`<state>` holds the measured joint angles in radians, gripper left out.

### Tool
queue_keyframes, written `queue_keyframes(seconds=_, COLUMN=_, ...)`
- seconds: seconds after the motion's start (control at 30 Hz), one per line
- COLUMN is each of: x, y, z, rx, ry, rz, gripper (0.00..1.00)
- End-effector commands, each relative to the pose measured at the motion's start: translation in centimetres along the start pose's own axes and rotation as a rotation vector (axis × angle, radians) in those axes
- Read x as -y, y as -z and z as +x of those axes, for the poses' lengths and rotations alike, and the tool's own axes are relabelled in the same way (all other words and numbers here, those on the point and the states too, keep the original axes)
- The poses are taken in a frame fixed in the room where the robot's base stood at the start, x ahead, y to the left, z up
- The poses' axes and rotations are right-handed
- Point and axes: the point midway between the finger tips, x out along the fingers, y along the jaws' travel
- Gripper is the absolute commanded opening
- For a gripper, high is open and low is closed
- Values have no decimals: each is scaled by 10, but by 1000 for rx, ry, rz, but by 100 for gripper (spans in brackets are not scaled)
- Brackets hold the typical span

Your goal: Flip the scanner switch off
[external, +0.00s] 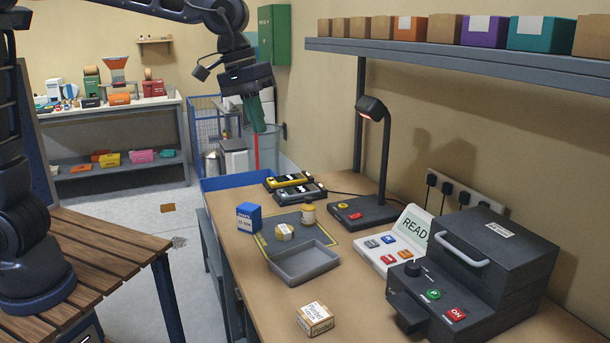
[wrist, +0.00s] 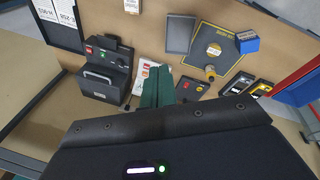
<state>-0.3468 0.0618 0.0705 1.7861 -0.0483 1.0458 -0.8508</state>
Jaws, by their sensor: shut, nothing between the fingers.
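A dark lamp-shaped scanner (external: 371,108) stands on the bench by the wall, its head glowing red. A red switch (external: 355,216) sits on its flat base (external: 372,212); its position is too small to read. In the wrist view the base (wrist: 190,92) lies just right of my gripper (wrist: 158,72). In the external view my gripper (external: 259,128) hangs well above and left of the scanner, over the bench's far end. Its green fingers are shut and empty, touching nothing.
A black machine (external: 480,255) with a red ON switch and a white READY panel (external: 400,240) stand right of the scanner. A grey tray (external: 303,263), small boxes, a jar and two handheld devices (external: 300,192) lie left. A shelf (external: 450,60) overhangs the wall side.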

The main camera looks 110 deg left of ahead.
Motion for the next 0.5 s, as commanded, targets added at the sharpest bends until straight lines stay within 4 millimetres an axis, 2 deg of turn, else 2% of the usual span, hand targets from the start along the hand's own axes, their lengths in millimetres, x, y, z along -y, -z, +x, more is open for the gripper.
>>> queue_keyframes(seconds=0.03, x=-4, y=14, z=8, rx=0, ry=7, rz=-37, gripper=0)
queue_keyframes(seconds=0.27, x=-16, y=73, z=38, rx=-2, ry=31, rz=-212, gripper=0)
queue_keyframes(seconds=0.5, x=-20, y=135, z=75, rx=-8, ry=58, rz=-392, gripper=0)
